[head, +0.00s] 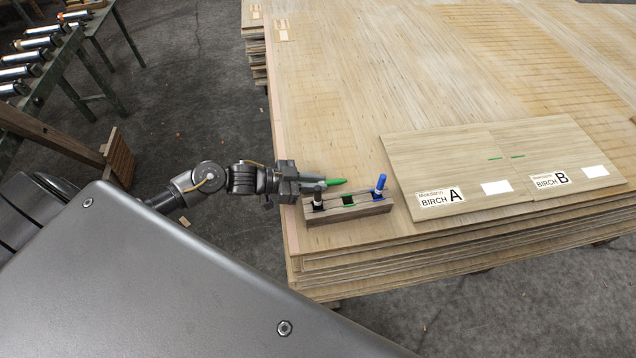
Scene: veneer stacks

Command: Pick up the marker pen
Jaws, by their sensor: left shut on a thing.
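A green marker pen (335,182) lies roughly level in the jaws of my left gripper (316,185), just above a wooden pen holder (350,210). The gripper is shut on the pen, and the pen's green end points right. In the holder, a blue marker pen (380,187) stands upright at the right end. A dark pen (318,198) stands at the left end, its top partly hidden by the gripper. The middle slot with a green mark is empty. My right gripper is not in view.
The holder stands on a veneer stack (350,80) near its front left corner. Two panels, Birch A (430,165) and Birch B (545,140), lie to the right with green marks near their shared edge. A roller conveyor (45,65) stands at upper left.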

